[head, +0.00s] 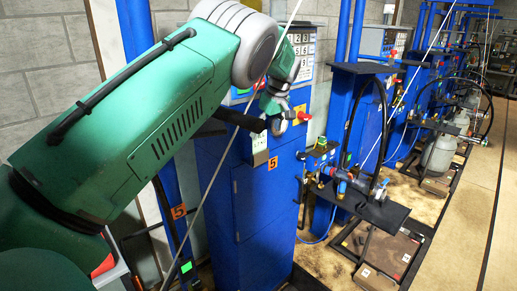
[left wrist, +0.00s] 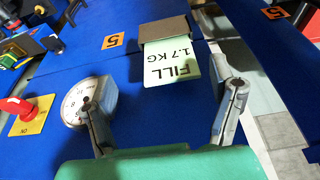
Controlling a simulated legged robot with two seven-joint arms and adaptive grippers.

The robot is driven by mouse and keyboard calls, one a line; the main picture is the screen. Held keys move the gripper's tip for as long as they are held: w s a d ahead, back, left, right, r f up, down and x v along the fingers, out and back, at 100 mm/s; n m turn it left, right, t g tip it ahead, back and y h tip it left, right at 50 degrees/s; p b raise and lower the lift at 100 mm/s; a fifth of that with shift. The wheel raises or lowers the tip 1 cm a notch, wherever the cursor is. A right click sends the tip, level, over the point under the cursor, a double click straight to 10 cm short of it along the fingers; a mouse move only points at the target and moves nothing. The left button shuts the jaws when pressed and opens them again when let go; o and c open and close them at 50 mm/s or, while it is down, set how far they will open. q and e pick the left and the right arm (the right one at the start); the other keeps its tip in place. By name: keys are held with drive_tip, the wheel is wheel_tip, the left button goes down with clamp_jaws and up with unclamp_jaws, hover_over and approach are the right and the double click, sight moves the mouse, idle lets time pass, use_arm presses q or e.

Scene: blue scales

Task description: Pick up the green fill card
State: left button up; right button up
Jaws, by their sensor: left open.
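The green fill card (left wrist: 173,66) is pale green and reads "FILL 1.7 KG", upside down in the left wrist view. One end sits in a grey-brown holder (left wrist: 163,29) on the blue cabinet front. In the head view, the card (head: 259,142) is small and partly hidden by my arm. My left gripper (left wrist: 162,93) is open, with one finger on each side of the card's free end and clear gaps between. It is also in front of the cabinet in the head view (head: 274,122). My right gripper is not in view.
A round white gauge (left wrist: 77,107) is right beside the left-hand finger. A red knob (left wrist: 15,106) on a yellow plate is further left. The blue cabinet (head: 262,215) has a keypad (head: 302,48) above. Hoses and scales stand to the right; the floor at far right is clear.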

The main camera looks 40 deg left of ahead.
sight(261, 143)
use_arm(q)
drive_tip(key=f, duration=0.1)
drive_tip(key=s+f+p, duration=0.1)
drive_tip(key=f, duration=0.1)
drive_tip(key=shift+a+f, duration=0.15)
drive_tip(key=shift+f, duration=0.05)
drive_tip(key=shift+w+a+f+p, duration=0.1)
drive_tip(key=shift+a+f+p, duration=0.2)
drive_tip(key=shift+a+f, duration=0.7)
drive_tip(key=shift+a, duration=0.5)
drive_tip(key=c, duration=0.7)
drive_tip(key=shift+d, duration=0.35)
drive_tip(key=c, duration=0.4)
drive_tip(key=shift+w+d+r, duration=0.1)
drive_tip(key=shift+d+r, duration=0.25)
drive_tip(key=shift+d, duration=0.35)
drive_tip(key=shift+a, duration=0.25)
drive_tip(key=shift+c, duration=0.5)
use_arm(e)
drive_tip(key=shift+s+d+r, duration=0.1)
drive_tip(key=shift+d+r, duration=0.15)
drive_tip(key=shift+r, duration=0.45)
